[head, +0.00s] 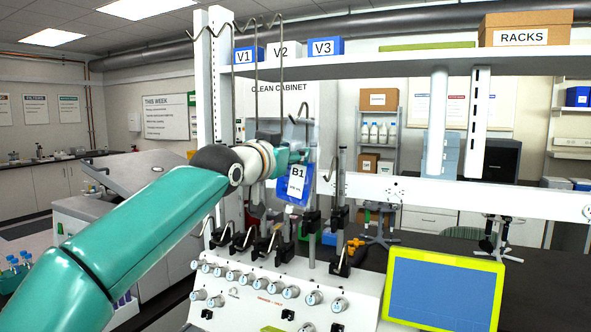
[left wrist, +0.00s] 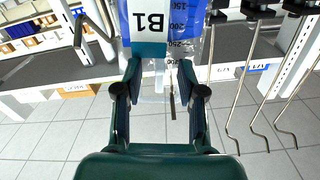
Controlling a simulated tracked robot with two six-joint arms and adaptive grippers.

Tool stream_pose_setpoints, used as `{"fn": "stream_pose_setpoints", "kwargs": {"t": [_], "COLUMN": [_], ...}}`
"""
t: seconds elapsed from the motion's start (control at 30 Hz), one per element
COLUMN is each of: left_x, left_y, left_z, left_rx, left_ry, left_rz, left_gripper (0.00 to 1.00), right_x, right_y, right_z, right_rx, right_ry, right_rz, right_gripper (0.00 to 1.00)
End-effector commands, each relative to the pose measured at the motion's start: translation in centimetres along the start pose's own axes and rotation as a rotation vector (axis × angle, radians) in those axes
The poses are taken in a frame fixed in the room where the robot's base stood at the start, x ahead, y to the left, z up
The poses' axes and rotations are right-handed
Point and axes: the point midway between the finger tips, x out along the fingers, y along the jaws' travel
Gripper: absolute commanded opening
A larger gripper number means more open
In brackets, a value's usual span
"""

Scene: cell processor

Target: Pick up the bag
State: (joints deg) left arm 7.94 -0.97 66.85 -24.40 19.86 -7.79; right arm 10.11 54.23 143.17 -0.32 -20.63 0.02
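The bag (head: 295,184) is clear and blue with a white B1 label. It hangs upright among the metal hooks above the white processor. In the left wrist view the bag (left wrist: 182,22) fills the top middle, with its label and volume marks showing. My left gripper (head: 293,156) is at the bag and hides part of it in the head view. In the left wrist view my left gripper (left wrist: 160,66) has its two fingers apart with a gap between them, at the bag's near edge. I cannot tell whether they touch it. My right gripper is not in view.
The white processor (head: 262,291) with several knobs and a tablet (head: 443,287) stand below. Hook rods (head: 256,80) hang around the bag. A shelf (head: 400,62) carries bins V1, V2, V3 and a racks box (head: 525,28).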

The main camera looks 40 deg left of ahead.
Motion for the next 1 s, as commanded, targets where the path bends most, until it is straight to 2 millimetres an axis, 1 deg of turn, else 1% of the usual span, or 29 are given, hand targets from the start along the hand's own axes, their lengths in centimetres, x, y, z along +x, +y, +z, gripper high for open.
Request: {"fn": "stream_pose_setpoints", "kwargs": {"t": [0.03, 0.27, 0.3, 0.77, 0.87, 1.0], "left_x": [0.0, 0.0, 0.0, -0.1, -0.4, -1.4], "left_y": [0.0, 0.0, 0.1, -0.1, -0.2, -0.8], "left_z": [0.0, 0.0, 0.0, -0.2, -0.8, -2.1], "left_rx": [0.000, 0.000, 0.000, 0.000, 0.001, -0.001], "left_ry": [0.000, -0.001, -0.001, 0.002, 0.002, 0.004], "left_rz": [0.000, 0.001, 0.001, -0.001, -0.002, -0.010], "left_gripper": [0.40, 0.01, 0.00, 0.00, 0.00, 0.00], "right_x": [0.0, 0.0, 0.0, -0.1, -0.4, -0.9], "right_y": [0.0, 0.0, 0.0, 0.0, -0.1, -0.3], "right_z": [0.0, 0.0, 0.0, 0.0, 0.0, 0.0], "right_rx": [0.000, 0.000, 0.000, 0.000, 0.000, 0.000], "right_ry": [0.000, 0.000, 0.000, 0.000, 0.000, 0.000], "right_rz": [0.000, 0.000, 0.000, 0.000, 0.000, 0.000], "right_gripper": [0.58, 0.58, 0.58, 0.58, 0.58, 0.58]}}
